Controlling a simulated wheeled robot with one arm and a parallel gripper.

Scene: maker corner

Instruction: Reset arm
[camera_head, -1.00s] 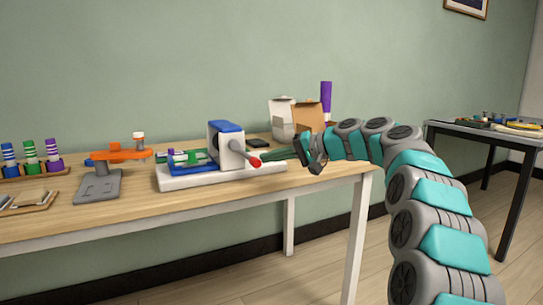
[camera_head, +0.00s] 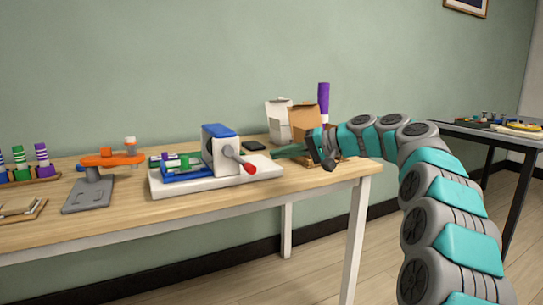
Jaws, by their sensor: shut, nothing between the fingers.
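My gripper (camera_head: 322,150) is at the right end of the wooden table (camera_head: 200,208), in front of the open cardboard boxes. My teal and grey arm (camera_head: 435,190) reaches in from the lower right and bends over toward the table. The gripper is shut, with nothing seen between its fingers. The fingertips are small and partly dark in this view.
A machine with a blue top and a red-knobbed lever (camera_head: 222,150) stands on a white base left of my gripper. A brown box (camera_head: 303,120), a white box (camera_head: 277,115) and a purple cylinder (camera_head: 323,100) stand behind. An orange-topped stand (camera_head: 110,160) is farther left. A second table (camera_head: 490,133) is at right.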

